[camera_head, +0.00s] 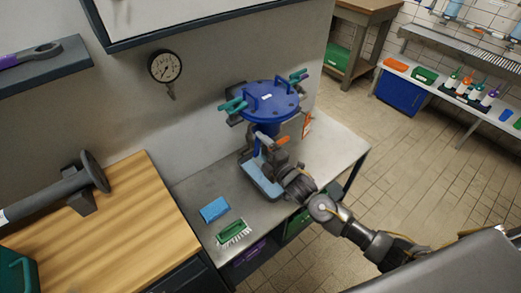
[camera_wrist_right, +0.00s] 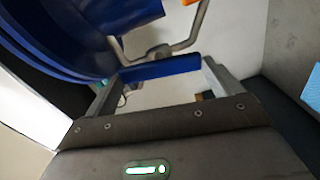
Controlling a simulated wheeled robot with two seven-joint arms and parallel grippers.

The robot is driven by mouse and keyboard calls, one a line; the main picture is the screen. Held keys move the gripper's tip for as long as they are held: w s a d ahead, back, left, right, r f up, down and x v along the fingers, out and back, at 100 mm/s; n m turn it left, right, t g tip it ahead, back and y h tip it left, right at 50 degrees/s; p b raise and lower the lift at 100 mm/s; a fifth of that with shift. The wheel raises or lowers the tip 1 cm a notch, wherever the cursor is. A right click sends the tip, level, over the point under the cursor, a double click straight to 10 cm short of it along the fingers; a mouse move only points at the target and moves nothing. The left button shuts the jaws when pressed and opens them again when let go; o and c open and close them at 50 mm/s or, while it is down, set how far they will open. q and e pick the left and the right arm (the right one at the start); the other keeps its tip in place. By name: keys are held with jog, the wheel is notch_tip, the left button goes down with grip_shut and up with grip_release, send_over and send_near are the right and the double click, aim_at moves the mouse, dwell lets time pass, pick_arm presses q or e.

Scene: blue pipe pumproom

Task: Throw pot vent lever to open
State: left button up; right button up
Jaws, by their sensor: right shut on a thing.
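The blue pot (camera_head: 268,103) has a round bolted lid with green-handled clamps and stands on the metal bench; its rounded blue side also shows in the wrist view (camera_wrist_right: 70,35). My right gripper (camera_head: 268,152) is at the pot's lower front, partly hidden by its own wrist. In the wrist view its fingers (camera_wrist_right: 160,75) stand apart with a blue bar (camera_wrist_right: 160,69) between their tips; this seems to be the pot vent lever. A bent metal rod (camera_wrist_right: 182,45) is just beyond it. An orange handle (camera_head: 283,140) shows close to the gripper. My left gripper is not in view.
A blue sponge (camera_head: 214,209) and a green brush (camera_head: 234,233) lie on the bench (camera_head: 200,190) left of my arm. A wooden counter (camera_head: 130,215) is at left. A gauge (camera_head: 165,66) is on the wall. Open tiled floor (camera_head: 420,170) is at right.

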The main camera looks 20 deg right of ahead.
jog(key=shift+f+n, duration=0.1)
jog(key=shift+n, duration=0.8)
jog(key=o, duration=0.7)
jog(key=b+v, duration=0.2)
jog(key=v, duration=0.9)
jog(key=shift+w+a, duration=0.1)
